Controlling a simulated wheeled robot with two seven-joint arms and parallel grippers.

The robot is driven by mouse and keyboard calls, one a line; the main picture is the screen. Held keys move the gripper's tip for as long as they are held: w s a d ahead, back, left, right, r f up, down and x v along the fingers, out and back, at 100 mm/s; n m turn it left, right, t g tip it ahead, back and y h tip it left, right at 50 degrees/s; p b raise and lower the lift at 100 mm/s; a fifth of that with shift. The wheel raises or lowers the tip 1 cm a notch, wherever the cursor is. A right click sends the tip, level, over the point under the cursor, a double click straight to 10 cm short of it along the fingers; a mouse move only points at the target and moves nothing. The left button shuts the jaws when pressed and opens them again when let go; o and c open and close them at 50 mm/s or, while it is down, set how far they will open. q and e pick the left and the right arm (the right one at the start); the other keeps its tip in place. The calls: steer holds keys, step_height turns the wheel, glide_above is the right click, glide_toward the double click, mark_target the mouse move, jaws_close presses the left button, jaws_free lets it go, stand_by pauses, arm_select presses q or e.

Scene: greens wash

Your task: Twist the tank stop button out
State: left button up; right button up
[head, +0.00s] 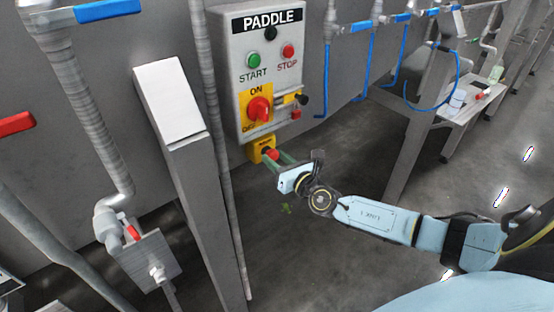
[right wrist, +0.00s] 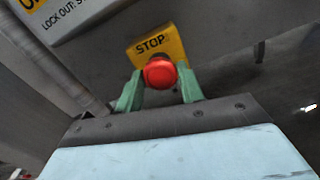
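The tank stop button is a round red knob (head: 272,154) on a small yellow box (head: 256,145) below the grey PADDLE panel. In the right wrist view the red button (right wrist: 160,72) shows in front of a yellow plate (right wrist: 172,43) marked STOP. My right gripper (head: 275,158) reaches in from the right. Its two green fingers stand apart, one on each side of the button, in the right wrist view too (right wrist: 160,80). The fingers look open, with the tips close beside the button; firm contact cannot be made out. My left gripper is not in view.
The PADDLE panel (head: 243,60) carries a green START button (head: 253,60), a red STOP button (head: 288,51) and a red rotary switch (head: 259,109). A grey post (head: 205,190) stands left of the box. Blue hoses (head: 325,80) hang at right. Floor below is mostly clear.

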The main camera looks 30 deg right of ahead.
steer(key=c, duration=0.4)
steer(key=shift+c, duration=0.2)
steer(key=m+b, duration=0.3)
steer(key=shift+f, duration=0.1)
steer(key=m+b, duration=0.1)
steer(key=m, duration=0.1)
steer(key=shift+m, duration=1.4)
steer(key=shift+d, duration=0.1)
